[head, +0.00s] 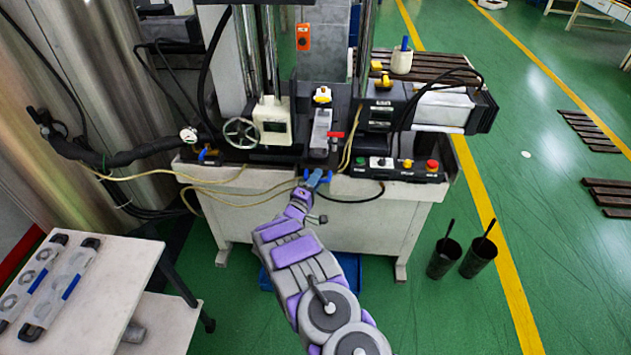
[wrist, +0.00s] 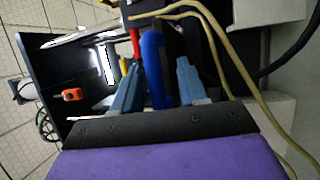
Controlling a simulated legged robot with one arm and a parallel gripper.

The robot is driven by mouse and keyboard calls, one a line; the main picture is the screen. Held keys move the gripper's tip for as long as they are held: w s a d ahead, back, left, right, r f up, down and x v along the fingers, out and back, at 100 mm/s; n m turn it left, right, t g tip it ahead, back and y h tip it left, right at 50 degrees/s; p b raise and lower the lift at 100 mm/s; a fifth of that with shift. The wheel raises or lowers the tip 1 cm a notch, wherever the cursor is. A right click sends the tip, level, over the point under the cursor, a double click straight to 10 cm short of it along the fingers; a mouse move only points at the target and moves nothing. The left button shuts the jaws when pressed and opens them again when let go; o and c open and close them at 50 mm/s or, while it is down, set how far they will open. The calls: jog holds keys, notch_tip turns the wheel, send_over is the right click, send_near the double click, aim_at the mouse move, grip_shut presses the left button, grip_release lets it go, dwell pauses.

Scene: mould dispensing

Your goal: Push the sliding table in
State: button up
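The sliding table (head: 321,128) appears as a grey metal slide in the middle of the machine's bench, with a blue handle at its front. In the wrist view the blue handle (wrist: 153,62) stands between the two light blue fingers of my gripper (wrist: 158,92). A gap shows on the right side of the handle, so the gripper looks open around it. In the head view my gripper (head: 317,179) is at the bench's front edge and partly covers the handle. Whether a finger touches the handle cannot be told.
A red lever (head: 336,134) and pale cables (wrist: 222,50) are close to the handle. A control panel with buttons (head: 400,165) lies to the right. A handwheel (head: 240,133) is to the left. A white side table (head: 110,265) stands at lower left. Two black bins (head: 443,262) stand at right.

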jog(key=shift+s, duration=0.15)
jog(key=p+v, duration=0.2)
jog(key=v, duration=1.5)
